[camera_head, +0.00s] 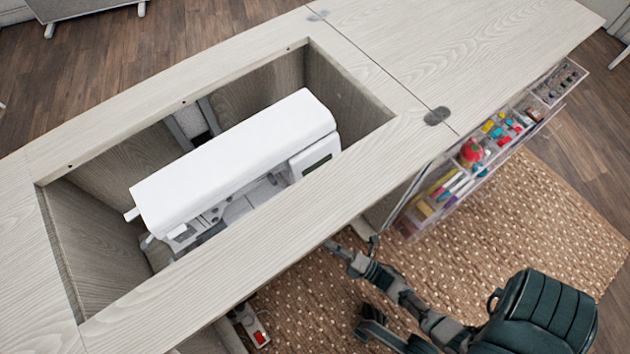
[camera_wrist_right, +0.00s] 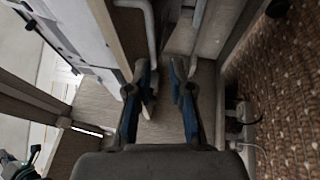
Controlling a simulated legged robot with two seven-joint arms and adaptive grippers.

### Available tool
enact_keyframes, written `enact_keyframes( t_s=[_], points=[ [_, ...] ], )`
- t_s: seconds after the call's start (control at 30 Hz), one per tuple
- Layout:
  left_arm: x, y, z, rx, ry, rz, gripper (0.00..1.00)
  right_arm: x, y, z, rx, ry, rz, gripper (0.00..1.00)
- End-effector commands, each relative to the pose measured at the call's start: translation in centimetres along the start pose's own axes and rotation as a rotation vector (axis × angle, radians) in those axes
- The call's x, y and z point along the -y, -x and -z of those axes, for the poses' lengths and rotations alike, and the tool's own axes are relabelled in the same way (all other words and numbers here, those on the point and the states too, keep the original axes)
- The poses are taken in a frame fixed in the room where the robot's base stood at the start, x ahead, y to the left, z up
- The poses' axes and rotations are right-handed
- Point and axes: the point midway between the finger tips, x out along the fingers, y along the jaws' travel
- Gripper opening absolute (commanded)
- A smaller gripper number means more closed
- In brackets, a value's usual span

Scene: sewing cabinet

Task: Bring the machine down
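The white sewing machine (camera_head: 235,155) sits in the rectangular opening of the wooden cabinet (camera_head: 100,330) in the head view, its top near the level of the tabletop. In the right wrist view its white side (camera_wrist_right: 75,35) shows at upper left. My right gripper (camera_head: 355,248) is below the tabletop's front edge, partly hidden by it. In the right wrist view, my right gripper (camera_wrist_right: 158,75) has its fingers apart. A pale bent rod (camera_wrist_right: 150,40) ends near the left fingertip; contact cannot be told. My left gripper is not seen.
Open drawers with sewing supplies (camera_head: 480,150) stand to the right under the tabletop. A foot pedal (camera_head: 255,335) with a red spot is at the bottom. A patterned rug (camera_head: 500,220) covers the floor in front. Cabinet panels close in around my right gripper.

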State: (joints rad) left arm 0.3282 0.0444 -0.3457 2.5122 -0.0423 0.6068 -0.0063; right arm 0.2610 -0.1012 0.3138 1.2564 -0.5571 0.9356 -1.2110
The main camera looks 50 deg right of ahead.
Motion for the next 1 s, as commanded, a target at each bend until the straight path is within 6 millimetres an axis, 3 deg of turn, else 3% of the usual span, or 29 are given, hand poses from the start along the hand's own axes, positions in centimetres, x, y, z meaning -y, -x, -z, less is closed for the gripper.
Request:
enact_keyframes(
  t_s=[0.1, 0.27, 1.0],
  points=[
    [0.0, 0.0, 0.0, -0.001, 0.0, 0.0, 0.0, 0.0, 2.0, -0.1, 0.001, 0.0, 0.0, 0.21],
    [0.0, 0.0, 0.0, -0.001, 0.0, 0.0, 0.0, -0.1, 3.4, -0.1, 0.0, 0.0, -0.003, 0.21],
    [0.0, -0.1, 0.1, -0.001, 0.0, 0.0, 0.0, -0.1, 3.5, -0.1, 0.001, 0.0, -0.004, 0.21]
  ],
)
